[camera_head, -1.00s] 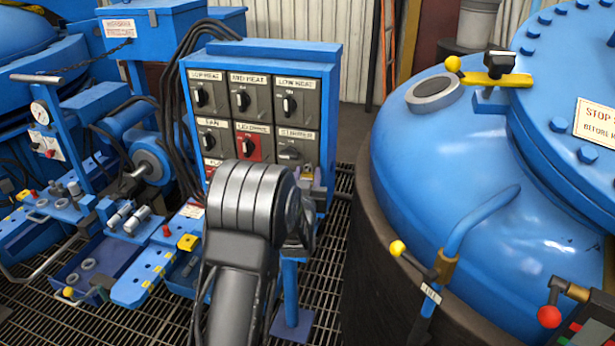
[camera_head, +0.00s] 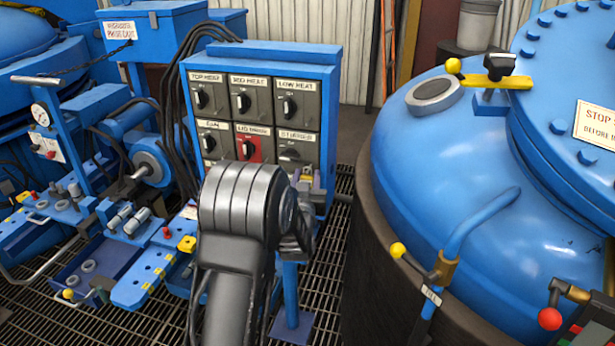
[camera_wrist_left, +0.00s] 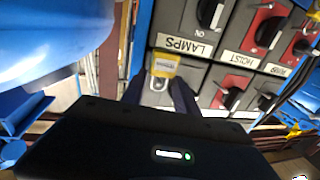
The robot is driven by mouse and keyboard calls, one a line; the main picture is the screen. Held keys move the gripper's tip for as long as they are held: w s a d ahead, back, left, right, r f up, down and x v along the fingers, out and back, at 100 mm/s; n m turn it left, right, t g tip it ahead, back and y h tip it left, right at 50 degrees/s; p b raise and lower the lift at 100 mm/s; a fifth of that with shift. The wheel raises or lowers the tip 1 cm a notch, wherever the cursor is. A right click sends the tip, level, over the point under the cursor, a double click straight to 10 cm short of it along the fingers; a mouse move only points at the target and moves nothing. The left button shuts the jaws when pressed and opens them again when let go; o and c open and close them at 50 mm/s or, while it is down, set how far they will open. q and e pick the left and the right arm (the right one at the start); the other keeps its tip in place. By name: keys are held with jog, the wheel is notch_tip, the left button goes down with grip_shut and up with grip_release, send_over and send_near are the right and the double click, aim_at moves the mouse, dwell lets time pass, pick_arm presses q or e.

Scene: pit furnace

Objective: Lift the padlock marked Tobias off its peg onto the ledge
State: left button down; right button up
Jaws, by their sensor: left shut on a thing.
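A small yellow padlock (camera_wrist_left: 164,64) with a pale label shows in the left wrist view, with its grey shackle beside it. The name on the label is too small to read. My left gripper (camera_wrist_left: 160,88) is shut on this padlock, with a dark finger on each side. I cannot make out the peg or the ledge clearly. My right gripper is not in view.
The cabinet carries rows of labelled rotary switches (camera_head: 243,97), close to my left gripper. A large blue furnace vessel (camera_head: 450,150) with lever handles stands to the right. A blue bench with valves (camera_head: 140,285) is at the left, above a floor grating (camera_head: 100,325).

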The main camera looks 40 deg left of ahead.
pick_arm(q)
jog(key=shift+s+a+v, duration=0.1)
jog(key=shift+a+v, duration=0.1)
jog(key=shift+v, duration=1.05)
jog(key=shift+s+a+v, duration=0.15)
jog(key=shift+a+v, duration=0.05)
jog(key=shift+v, duration=1.1)
